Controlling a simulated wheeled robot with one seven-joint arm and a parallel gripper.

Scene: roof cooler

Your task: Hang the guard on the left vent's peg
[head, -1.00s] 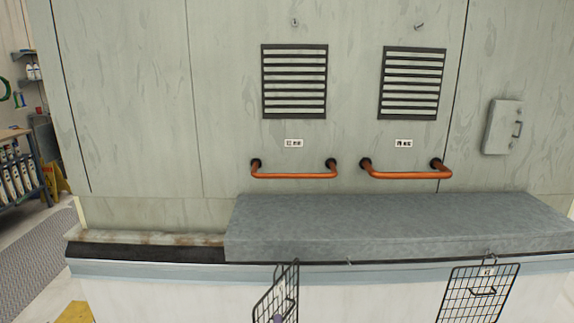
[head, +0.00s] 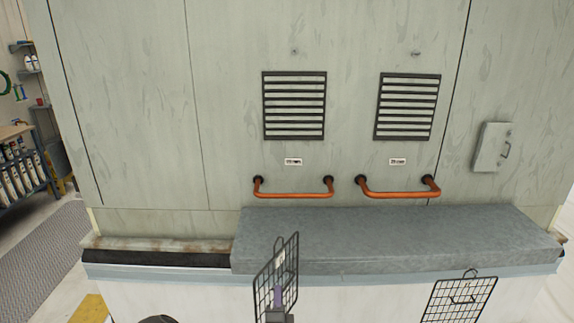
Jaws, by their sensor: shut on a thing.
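My gripper (head: 278,303) shows at the bottom centre, shut on a black wire-mesh guard (head: 291,272). The guard is upright, turned nearly edge-on, in front of the grey padded ledge and apart from the wall. The left vent (head: 294,139) is a dark slatted grille on the pale wall. Its small peg (head: 294,52) sticks out above it, with nothing on it. The guard is well below this peg. The gripper's fingertips are partly hidden by the mesh.
The right vent (head: 408,138) has its own bare peg (head: 415,53). Orange handrails (head: 293,195) (head: 398,194) project below the vents. A second mesh guard (head: 458,300) is at the ledge front, lower right. The grey ledge (head: 400,235) juts out below. A grey box (head: 490,147) is on the wall.

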